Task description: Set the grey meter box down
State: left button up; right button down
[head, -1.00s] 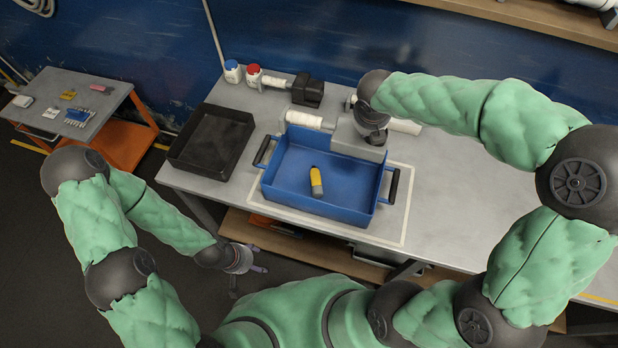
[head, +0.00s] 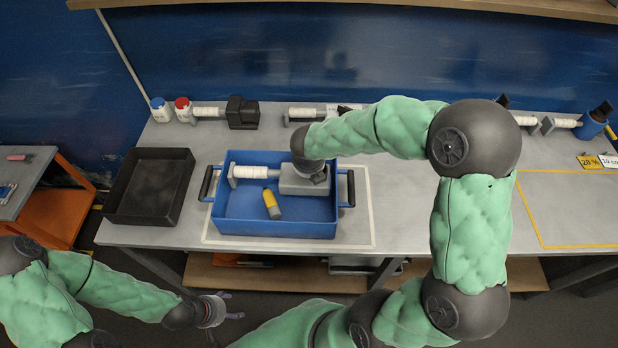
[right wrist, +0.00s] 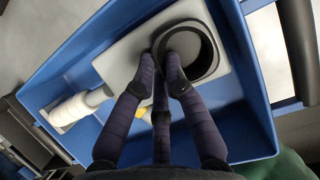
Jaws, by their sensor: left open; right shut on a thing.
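The grey meter box (head: 300,186) is over the back right part of the blue tray (head: 230,211), inside its outline. A white roll (head: 254,172) with grey ends lies in line with the box on its left. My right gripper (head: 318,178) is shut on the box from above. In the right wrist view its dark fingers (right wrist: 163,72) meet at the black ring on the box's pale top (right wrist: 125,62). I cannot tell whether the box touches the tray floor. My left gripper (head: 222,310) is open and empty, in front of the table.
A yellow and grey handheld object (head: 271,204) lies in the tray, in front of the box. A black empty tray (head: 148,188) stands to the left. Bottles, rolls and a black device (head: 242,112) line the table's back. The table's right part is mostly clear, with a yellow-outlined area.

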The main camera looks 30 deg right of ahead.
notch_tip(320, 180, down, 3)
jog(key=shift+f+b, duration=0.2)
jog(key=shift+b, duration=0.6)
jog(key=shift+r, duration=0.1)
jog(key=c, duration=1.7)
grip_release()
jog(key=shift+f, duration=0.25)
jog(key=o, duration=0.4)
jog(key=shift+r, duration=0.1)
